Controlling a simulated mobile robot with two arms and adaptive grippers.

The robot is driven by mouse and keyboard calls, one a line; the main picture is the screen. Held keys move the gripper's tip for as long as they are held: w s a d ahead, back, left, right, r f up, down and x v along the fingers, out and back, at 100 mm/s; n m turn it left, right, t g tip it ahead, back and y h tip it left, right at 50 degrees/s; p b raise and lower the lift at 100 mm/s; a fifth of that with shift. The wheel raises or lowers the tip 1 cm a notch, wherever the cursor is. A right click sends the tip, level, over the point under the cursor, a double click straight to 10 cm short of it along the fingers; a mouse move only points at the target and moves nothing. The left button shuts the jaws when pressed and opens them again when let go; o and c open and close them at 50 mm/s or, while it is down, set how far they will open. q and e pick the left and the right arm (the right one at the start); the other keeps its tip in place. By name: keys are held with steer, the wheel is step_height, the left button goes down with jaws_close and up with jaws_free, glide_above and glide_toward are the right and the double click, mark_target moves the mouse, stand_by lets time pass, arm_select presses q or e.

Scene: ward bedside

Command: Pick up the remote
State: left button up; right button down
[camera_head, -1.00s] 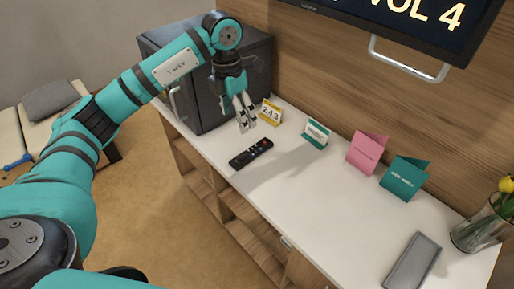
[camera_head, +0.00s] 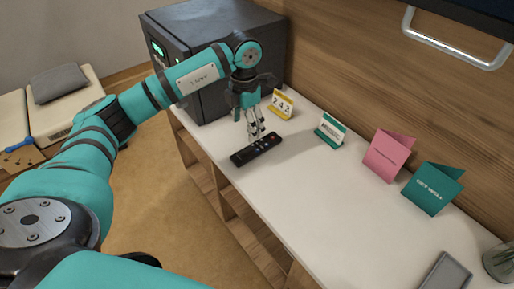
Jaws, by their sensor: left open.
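The remote (camera_head: 255,149) is a dark, slim bar with small buttons, lying flat on the white counter top (camera_head: 285,200). My left gripper (camera_head: 257,132) points down just above the remote, near its far right half. Its fingers are apart with nothing between them. The fingertips overlap the remote's far edge in this view, and I cannot tell whether they touch it. My right gripper is not in view.
A dark cabinet (camera_head: 185,75) stands behind my left arm. A yellow number card (camera_head: 282,104), a green-white card (camera_head: 330,130), a pink card (camera_head: 388,157) and a teal card (camera_head: 432,188) stand along the wall. A grey tray (camera_head: 446,274) lies at the lower right.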

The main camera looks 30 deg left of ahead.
arm_select(q)
glide_above(247, 152)
steer(key=f, duration=0.6)
steer(key=shift+s+d+f, duration=0.25)
steer(key=shift+s+d, duration=0.05)
steer(key=shift+w+a+f+p, duration=0.15)
steer(key=shift+f+p, duration=0.25)
steer(key=shift+f, duration=0.95)
steer(key=shift+a+f+p, duration=0.1)
steer(key=shift+f+p, duration=0.25)
steer(key=shift+f, duration=0.95)
steer(key=c, duration=1.3)
steer(key=shift+c, duration=0.2)
steer(key=shift+r, duration=0.2)
